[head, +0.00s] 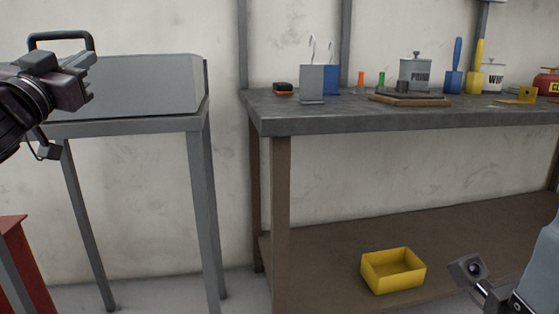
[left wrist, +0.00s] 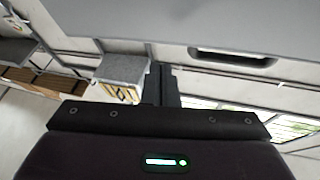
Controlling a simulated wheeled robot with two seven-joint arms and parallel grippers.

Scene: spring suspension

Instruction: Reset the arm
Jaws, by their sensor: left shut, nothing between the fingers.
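My left arm comes in from the left edge in the head view. My left gripper (head: 84,62) is raised in front of a grey box-like unit (head: 150,85) on legs, and its jaws look empty. In the left wrist view my left gripper (left wrist: 161,72) shows two dark fingers close together with nothing between them. Part of my right arm is at the lower right of the head view; its fingers do not show.
A grey workbench (head: 350,120) stands at the right with blocks, cans (head: 415,72) and brushes (head: 455,70) on it. A yellow bin (head: 393,270) sits on its lower shelf. A red object (head: 18,255) is at the lower left.

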